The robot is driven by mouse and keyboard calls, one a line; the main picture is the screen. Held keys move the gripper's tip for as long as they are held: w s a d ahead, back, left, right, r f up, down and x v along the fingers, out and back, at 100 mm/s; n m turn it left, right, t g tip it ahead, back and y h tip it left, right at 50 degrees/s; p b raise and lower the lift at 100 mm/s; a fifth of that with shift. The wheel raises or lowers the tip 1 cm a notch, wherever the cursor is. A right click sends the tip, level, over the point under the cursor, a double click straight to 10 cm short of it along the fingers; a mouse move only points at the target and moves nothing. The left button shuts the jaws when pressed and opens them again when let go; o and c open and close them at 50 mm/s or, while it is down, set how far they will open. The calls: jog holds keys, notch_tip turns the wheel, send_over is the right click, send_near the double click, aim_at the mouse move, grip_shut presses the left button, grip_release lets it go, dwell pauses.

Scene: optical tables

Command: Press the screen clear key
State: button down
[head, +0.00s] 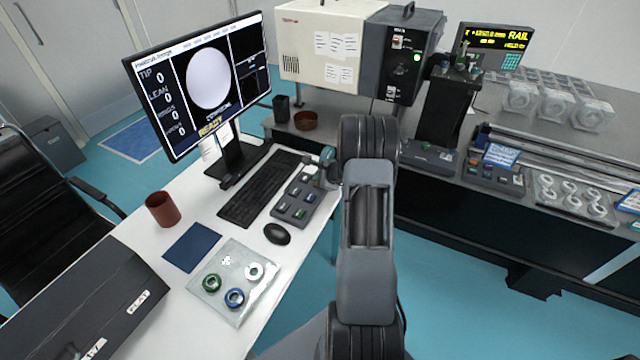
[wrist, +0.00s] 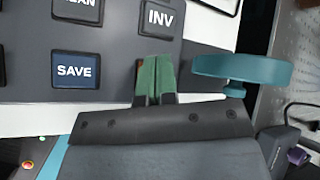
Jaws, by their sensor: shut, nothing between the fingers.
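The grey key box (head: 298,200) lies on the white desk, right of the keyboard, with several small keys too small to read in the head view. In the wrist view, its panel (wrist: 118,45) shows a blue SAVE key (wrist: 76,70), a dark INV key (wrist: 158,19) and a cut-off key ending in "EAN" (wrist: 78,9). No key marked clear is readable. My gripper (wrist: 155,62) is shut and empty, its green fingertips together over the panel just below INV and right of SAVE. I cannot tell whether they touch.
A teal disc-shaped part (wrist: 240,70) stands close right of my fingertips. The monitor (head: 205,80) reads READY and shows a pale disc. A keyboard (head: 262,188), mouse (head: 277,233), brown cup (head: 162,209) and clear tray with rings (head: 215,280) are on the desk.

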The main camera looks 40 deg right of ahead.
dwell(0.4)
jog(key=shift+r+p, duration=0.45)
jog(key=shift+r, duration=0.35)
jog(key=shift+r, duration=0.1)
jog(key=shift+r+p, duration=1.65)
jog(key=shift+r, duration=0.75)
